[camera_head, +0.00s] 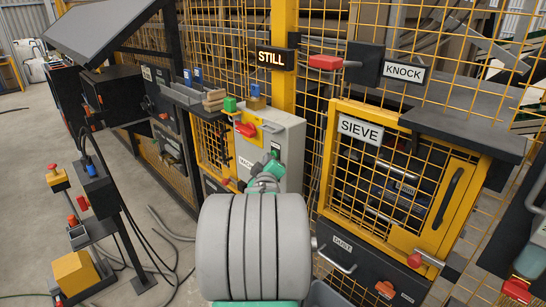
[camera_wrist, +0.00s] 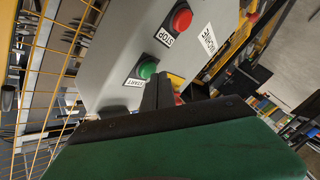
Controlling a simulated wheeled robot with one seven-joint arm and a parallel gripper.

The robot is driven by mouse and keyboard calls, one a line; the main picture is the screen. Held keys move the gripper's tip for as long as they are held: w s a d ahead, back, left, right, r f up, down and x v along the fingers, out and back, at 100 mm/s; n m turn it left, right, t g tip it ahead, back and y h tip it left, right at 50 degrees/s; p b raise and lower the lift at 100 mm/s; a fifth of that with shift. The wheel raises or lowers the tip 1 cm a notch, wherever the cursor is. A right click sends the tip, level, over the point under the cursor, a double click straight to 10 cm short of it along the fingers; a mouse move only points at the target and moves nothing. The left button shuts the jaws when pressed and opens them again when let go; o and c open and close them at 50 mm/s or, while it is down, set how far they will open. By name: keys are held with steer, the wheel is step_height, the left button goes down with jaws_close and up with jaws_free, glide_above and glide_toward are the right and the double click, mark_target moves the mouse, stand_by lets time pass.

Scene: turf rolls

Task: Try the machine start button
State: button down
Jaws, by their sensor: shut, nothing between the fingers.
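The green start button (camera_wrist: 147,68) sits on the grey control box in the wrist view, with a START label under it. A red stop button (camera_wrist: 182,19) with a STOP label is on the same face. My gripper (camera_wrist: 158,84) is shut and empty, its fingertips just beside the green button's edge; I cannot tell whether they touch it. My arm partly hides the box there, and the start button is hard to make out.
A sign reading STILL (camera_head: 271,58) hangs above the box. Mesh fencing runs behind.

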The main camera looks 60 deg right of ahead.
steer(key=shift+w+a, duration=0.1)
steer(key=shift+a, duration=0.3)
steer(key=a, duration=0.2)
steer(key=w+a+b, duration=0.1)
steer(key=a, duration=0.2)
steer(key=shift+b, duration=0.3)
stand_by(0.5)
